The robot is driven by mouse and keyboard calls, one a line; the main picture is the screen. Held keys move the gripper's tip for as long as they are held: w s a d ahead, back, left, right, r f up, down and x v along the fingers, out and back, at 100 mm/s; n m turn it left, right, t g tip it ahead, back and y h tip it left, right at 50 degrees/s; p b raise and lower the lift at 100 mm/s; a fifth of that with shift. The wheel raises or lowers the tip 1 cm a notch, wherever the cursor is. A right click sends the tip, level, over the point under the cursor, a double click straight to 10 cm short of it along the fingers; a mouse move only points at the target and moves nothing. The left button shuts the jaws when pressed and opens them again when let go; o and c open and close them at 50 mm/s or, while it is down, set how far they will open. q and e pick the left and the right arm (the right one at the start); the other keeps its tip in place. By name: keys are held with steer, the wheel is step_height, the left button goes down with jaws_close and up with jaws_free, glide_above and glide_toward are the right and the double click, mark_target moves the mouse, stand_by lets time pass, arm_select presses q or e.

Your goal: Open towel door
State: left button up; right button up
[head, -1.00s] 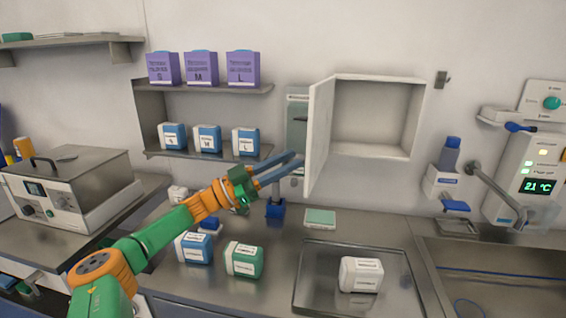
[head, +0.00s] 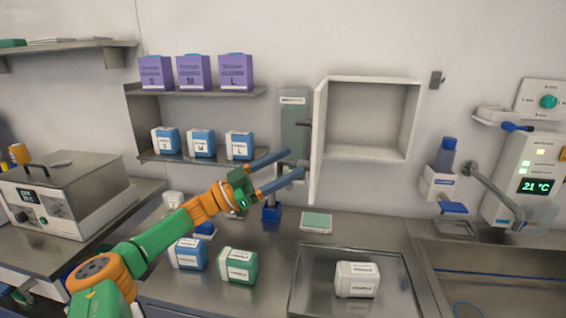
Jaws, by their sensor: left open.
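The towel door (head: 319,145) is a white panel hinged at the left side of a white wall cabinet (head: 415,125). It stands open, swung out toward me and seen at a steep angle. The cabinet inside (head: 368,118) looks empty. A grey bar handle (head: 305,140) shows at the door's left side. My left gripper (head: 297,162) is open, with its two blue fingers spread near the lower end of the handle. I cannot tell whether a finger touches the handle or door. My right gripper is not in view.
A grey-green wall dispenser (head: 293,115) is just behind the fingers. Shelves with purple boxes (head: 193,72) and blue-white containers (head: 201,143) stand to the left. Below are a green container (head: 238,265), a metal tray (head: 300,290) with a white container (head: 357,279), and a green-topped box (head: 316,222).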

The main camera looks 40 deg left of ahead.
arm_select(q)
steer(key=shift+a, duration=0.15)
steer(key=shift+f, duration=0.1)
steer(key=p+v, duration=0.4)
steer(key=v, duration=0.3)
stand_by(0.6)
steer(key=shift+s, duration=0.1)
